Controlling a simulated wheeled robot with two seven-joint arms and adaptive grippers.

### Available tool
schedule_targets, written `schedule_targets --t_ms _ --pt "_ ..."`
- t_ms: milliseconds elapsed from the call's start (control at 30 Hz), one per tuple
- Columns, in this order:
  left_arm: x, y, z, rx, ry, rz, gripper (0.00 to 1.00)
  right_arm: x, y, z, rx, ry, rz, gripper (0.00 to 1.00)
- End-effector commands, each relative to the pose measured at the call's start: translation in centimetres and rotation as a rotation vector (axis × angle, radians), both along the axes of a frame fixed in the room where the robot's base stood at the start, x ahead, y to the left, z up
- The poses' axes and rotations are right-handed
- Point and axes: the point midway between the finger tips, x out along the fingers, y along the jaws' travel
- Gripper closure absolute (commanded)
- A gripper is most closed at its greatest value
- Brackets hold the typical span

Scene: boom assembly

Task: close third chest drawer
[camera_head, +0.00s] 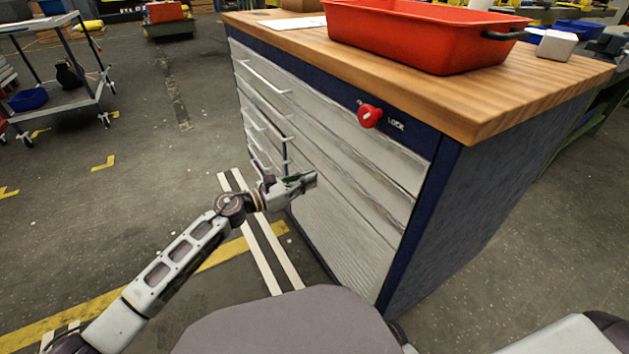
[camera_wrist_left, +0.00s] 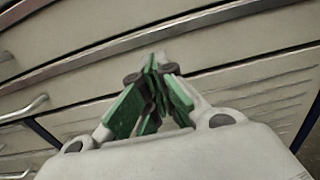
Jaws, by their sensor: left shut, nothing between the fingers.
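The chest (camera_head: 340,170) has a blue frame and several light grey drawer fronts, which also show in the left wrist view (camera_wrist_left: 235,50). Bar handles run along the left part of the fronts. The fronts look nearly flush in the head view; I cannot tell whether the third drawer stands slightly out. My left gripper (camera_head: 308,181) is shut and empty, close in front of the lower drawer fronts, right of the handles. In the left wrist view its green-padded fingertips (camera_wrist_left: 156,68) meet before the fronts; I cannot tell whether they touch. My right gripper is out of view.
The chest's wooden top (camera_head: 500,95) carries a red tray (camera_head: 420,40) and a white block (camera_head: 557,44). A red lock knob (camera_head: 369,116) sticks out near the top right. A wheeled cart (camera_head: 60,70) stands far left. The floor between is clear.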

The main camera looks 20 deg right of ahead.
Motion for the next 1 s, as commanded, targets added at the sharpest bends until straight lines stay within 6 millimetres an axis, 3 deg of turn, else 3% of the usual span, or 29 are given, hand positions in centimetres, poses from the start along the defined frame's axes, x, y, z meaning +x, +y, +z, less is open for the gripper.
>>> schedule_targets --t_ms 700,1000 --pt "-2.0 7.6 0.1 0.001 0.000 0.000 1.00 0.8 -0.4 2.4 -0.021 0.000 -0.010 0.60" --pt "-2.4 9.0 0.1 0.000 -0.001 -0.001 1.00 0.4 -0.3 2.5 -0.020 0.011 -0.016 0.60"
